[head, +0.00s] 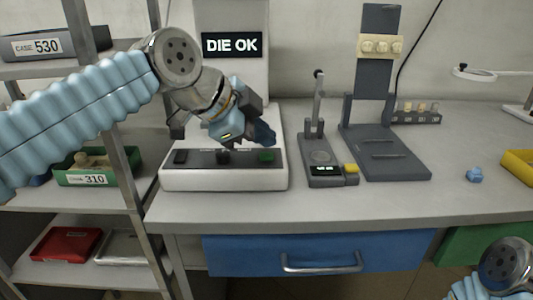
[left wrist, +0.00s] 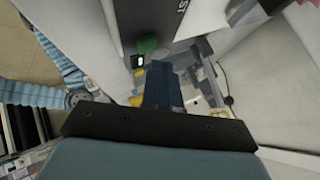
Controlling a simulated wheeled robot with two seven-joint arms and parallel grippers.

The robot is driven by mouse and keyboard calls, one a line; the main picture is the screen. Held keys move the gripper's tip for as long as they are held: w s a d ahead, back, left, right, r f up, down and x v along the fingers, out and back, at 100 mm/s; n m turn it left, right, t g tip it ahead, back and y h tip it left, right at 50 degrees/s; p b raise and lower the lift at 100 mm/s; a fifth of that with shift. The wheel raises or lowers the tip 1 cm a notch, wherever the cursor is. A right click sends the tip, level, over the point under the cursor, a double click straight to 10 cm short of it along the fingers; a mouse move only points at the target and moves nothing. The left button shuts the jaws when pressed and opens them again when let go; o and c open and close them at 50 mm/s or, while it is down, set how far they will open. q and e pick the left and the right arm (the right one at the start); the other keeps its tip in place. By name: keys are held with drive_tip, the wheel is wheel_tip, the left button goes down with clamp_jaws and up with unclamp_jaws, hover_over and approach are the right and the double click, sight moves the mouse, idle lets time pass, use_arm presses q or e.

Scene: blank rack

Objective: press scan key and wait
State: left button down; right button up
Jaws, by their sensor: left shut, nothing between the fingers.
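A white machine (head: 225,178) stands on the bench with a dark key strip on its base. The strip carries a black key at the left (head: 180,157), a black key in the middle (head: 223,157) and a green key (head: 267,156) at the right. The labels above the keys are too small to read. The machine's screen (head: 232,44) reads "DIE OK". My left gripper (head: 265,135) is shut and empty, its tip just above and behind the green key; I cannot tell whether they touch. Its dark fingers (left wrist: 160,85) also show in the left wrist view. My right gripper is out of view.
Right of the machine stand a small gauge (head: 325,170) with a yellow button (head: 351,168) and a grey stand (head: 390,168). A blue piece (head: 474,174) lies on the bench near a yellow tray (head: 519,165). A shelf rack with bins is at the left.

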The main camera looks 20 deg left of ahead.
sight(262, 156)
use_arm(q)
drive_tip(key=shift+f, duration=0.2)
idle(0.4)
drive_tip(key=shift+f+b, duration=0.25)
drive_tip(key=shift+b, duration=0.2)
drive_tip(key=shift+f+b, duration=0.45)
idle(0.4)
idle(0.4)
drive_tip(key=shift+r+p, duration=0.7)
drive_tip(key=shift+r, duration=0.2)
drive_tip(key=shift+r, duration=0.1)
wheel_tip(262, 156, up, 5)
drive_tip(key=p, duration=0.4)
